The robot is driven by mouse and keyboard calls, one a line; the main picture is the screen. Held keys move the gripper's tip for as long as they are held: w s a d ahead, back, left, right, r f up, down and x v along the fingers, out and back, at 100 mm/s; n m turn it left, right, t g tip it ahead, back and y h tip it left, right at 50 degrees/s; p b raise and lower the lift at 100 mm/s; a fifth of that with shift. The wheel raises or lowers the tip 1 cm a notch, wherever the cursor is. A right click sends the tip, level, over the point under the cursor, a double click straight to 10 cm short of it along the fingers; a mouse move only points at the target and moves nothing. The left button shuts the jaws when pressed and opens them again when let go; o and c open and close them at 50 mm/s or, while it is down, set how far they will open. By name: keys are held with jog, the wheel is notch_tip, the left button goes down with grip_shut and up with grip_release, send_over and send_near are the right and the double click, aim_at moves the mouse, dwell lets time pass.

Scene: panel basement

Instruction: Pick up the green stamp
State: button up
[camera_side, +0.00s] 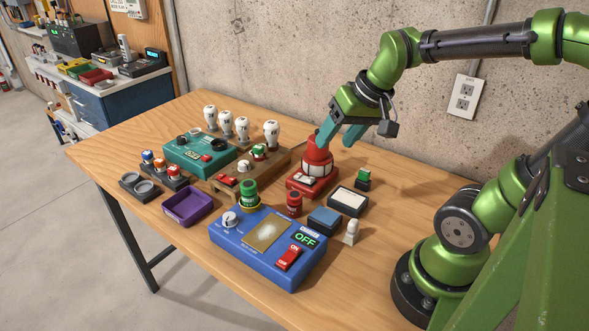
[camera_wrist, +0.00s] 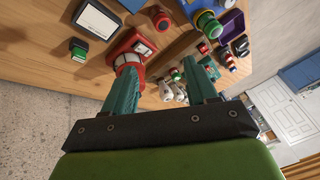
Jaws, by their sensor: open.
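A small stamp with a green top and dark body (camera_side: 364,179) stands on the table, right of the red beacon and behind the white pad. In the wrist view the green stamp (camera_wrist: 79,48) is at the upper left, outside my fingers. My gripper (camera_side: 338,137) is open and empty, with teal fingers pointing down at the red beacon's top, left of and above the stamp. In the wrist view my gripper (camera_wrist: 165,80) shows both fingers spread apart, the left one overlapping the red beacon. I cannot tell whether it touches.
The red beacon (camera_side: 317,165) stands close to my fingers. A white pad in a black frame (camera_side: 348,200), a blue pad (camera_side: 325,219), a white figure-like piece (camera_side: 351,233) and a blue switch box (camera_side: 268,247) are nearby. Bare table (camera_side: 405,185) lies right of the stamp.

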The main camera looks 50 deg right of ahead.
jog(key=d+f+g, duration=0.2)
jog(key=d+g, duration=0.1)
jog(key=d, duration=0.7)
jog(key=n+g, duration=0.2)
jog(key=n, duration=0.4)
send_over(365, 170)
jog(key=f, duration=1.1)
jog(key=shift+s+f, duration=0.35)
jog(key=shift+s, duration=0.05)
jog(key=shift+w+f, duration=0.2)
jog(key=shift+f, duration=1.35)
jog(key=shift+w+f, duration=0.15)
jog(key=shift+f, duration=1.35)
